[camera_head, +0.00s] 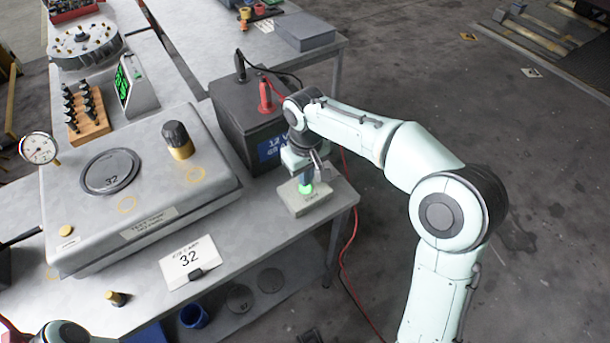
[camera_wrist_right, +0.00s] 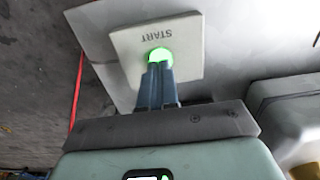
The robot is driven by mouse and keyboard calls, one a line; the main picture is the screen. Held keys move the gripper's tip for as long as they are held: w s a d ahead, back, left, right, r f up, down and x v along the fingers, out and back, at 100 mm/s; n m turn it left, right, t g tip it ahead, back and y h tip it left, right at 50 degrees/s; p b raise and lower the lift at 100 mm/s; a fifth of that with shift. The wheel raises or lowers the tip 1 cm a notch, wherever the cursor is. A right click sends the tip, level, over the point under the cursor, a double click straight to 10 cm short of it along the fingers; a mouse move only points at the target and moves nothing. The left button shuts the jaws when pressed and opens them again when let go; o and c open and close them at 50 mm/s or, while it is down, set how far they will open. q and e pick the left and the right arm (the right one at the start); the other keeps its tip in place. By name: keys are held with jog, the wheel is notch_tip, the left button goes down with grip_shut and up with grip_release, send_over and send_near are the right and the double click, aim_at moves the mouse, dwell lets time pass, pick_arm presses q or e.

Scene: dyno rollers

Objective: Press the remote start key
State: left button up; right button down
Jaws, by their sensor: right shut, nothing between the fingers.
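The remote start key is a round button (camera_wrist_right: 160,54) glowing green on a pale square box marked START (camera_wrist_right: 187,42). In the head view the box (camera_head: 312,204) sits at the right front corner of the bench, with a green glow (camera_head: 305,188) on top. My right gripper (camera_head: 306,180) points down over it. In the right wrist view its fingers (camera_wrist_right: 157,72) are together and empty, with the tips at the button, covering its lower edge. I cannot tell whether they touch or push it. My left gripper is out of view; only a bit of my left arm shows at the bottom left.
A black battery box (camera_head: 245,120) with red and black clamps stands behind the start box. A grey metal unit (camera_head: 140,190) with a dial gauge (camera_head: 39,148) fills the bench's left. A card reading 32 (camera_head: 188,262) stands at the front. A red cable (camera_head: 346,245) hangs beside the bench.

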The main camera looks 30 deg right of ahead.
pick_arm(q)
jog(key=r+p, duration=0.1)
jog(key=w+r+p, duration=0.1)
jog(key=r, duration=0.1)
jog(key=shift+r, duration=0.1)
pick_arm(e)
notch_tip(320, 180, up, 12)
jog(key=shift+f, duration=0.25)
dwell(0.4)
